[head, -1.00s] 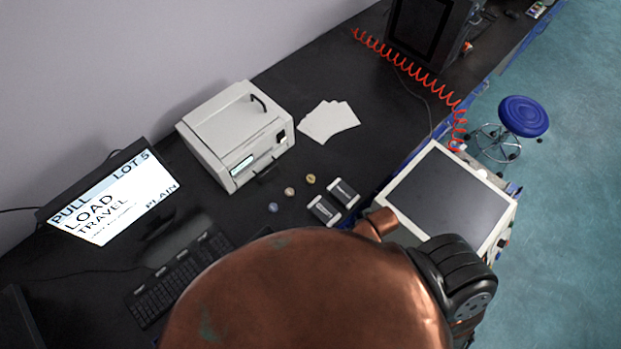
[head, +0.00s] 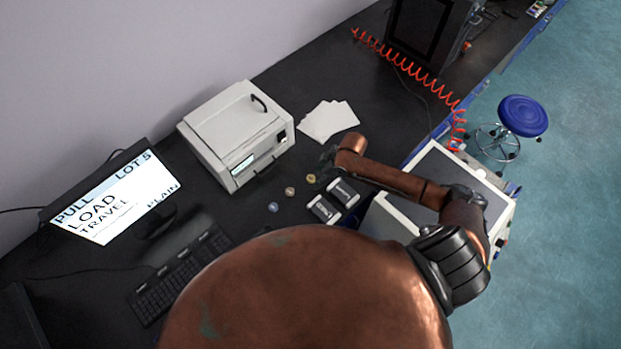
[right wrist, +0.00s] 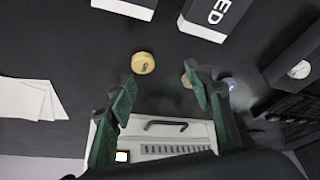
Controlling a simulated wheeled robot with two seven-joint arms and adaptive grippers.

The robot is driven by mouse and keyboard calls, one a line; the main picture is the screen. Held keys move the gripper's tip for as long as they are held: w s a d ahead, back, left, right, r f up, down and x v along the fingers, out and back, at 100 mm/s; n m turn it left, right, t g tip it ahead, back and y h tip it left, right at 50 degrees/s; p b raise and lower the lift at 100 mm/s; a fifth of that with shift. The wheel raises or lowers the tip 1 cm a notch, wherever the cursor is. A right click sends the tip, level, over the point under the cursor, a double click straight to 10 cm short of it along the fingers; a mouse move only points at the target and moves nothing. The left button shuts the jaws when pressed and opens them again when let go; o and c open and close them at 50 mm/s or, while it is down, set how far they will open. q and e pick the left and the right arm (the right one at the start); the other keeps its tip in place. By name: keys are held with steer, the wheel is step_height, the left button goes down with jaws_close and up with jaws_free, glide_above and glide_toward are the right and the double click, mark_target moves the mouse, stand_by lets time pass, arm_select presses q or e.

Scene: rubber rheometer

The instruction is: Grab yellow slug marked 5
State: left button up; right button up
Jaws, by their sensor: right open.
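The yellow slug (head: 311,179) stands on the dark bench, at the right end of a short row of three slugs. In the right wrist view the yellow slug (right wrist: 143,63) has a dark mark that I cannot read clearly. My right gripper (head: 326,165) is just beyond it in the head view. In the right wrist view my right gripper (right wrist: 160,78) is open and empty, with the yellow slug ahead of its fingertips, nearer the left finger. A tan slug (head: 290,191) and a blue slug (head: 273,207) are beside it. My left gripper is not in view.
A white printer-like machine (head: 235,130) and white sheets (head: 328,119) are behind. A monitor (head: 115,195) reads LOT 5. A grey-topped unit (head: 432,165) stands at the bench edge.

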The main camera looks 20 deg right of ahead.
mark_target(311, 178)
steer(key=w+f, duration=0.1)
steer(key=f, duration=0.1)
steer(key=w+f, duration=0.1)
steer(key=f, duration=0.1)
steer(key=w+f+p, duration=0.1)
steer(key=w+f, duration=0.1)
steer(key=shift+a, duration=0.15)
steer(key=shift+s, duration=0.1)
steer(key=shift+c, duration=0.6)
steer(key=c, duration=0.8)
steer(key=shift+c, duration=0.2)
